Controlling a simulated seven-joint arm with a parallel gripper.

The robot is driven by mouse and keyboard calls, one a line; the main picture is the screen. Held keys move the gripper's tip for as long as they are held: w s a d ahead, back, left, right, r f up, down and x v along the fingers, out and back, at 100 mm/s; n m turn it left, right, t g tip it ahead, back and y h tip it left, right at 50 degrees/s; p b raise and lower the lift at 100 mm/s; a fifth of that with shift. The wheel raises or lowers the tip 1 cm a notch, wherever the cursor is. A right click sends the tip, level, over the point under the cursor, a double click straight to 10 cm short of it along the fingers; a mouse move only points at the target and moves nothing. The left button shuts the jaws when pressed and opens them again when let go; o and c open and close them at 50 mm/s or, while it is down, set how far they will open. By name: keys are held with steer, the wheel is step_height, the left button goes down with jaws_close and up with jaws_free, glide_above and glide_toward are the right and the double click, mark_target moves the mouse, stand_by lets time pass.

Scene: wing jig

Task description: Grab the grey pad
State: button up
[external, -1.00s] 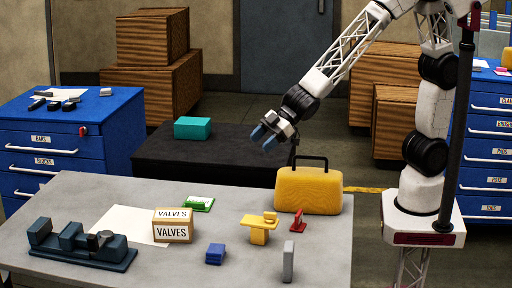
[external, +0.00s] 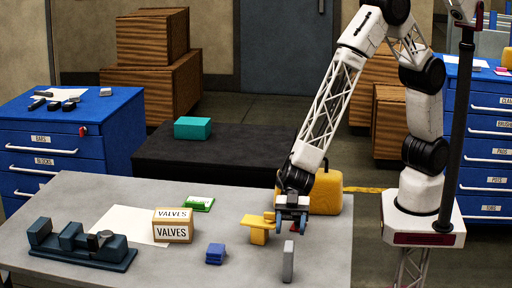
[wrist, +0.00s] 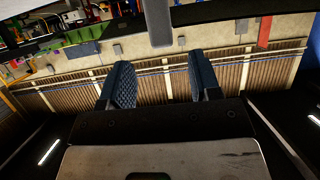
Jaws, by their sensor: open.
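The grey pad (external: 288,262) stands upright as a thin slab near the front right edge of the grey table. My gripper (external: 291,224) is open and empty, just above and slightly behind the pad in the external view, apart from it. In the wrist view, the two blue fingers (wrist: 158,75) are spread apart with nothing between them. A grey slab, likely the pad (wrist: 158,22), shows at the top centre, beyond the fingertips.
A yellow stand (external: 258,228) is close left of my gripper. A yellow case (external: 327,192) stands behind it. A blue block (external: 215,253), a VALVES box (external: 173,226) and a dark vise (external: 82,246) sit farther left. The table right of the pad is clear.

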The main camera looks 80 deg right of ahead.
mark_target(289, 249)
steer(key=shift+s+a, duration=0.1)
steer(key=shift+a, duration=0.05)
steer(key=shift+x, duration=1.2)
steer(key=shift+x, duration=2.65)
steer(key=c, duration=1)
steer(key=shift+r, duration=0.15)
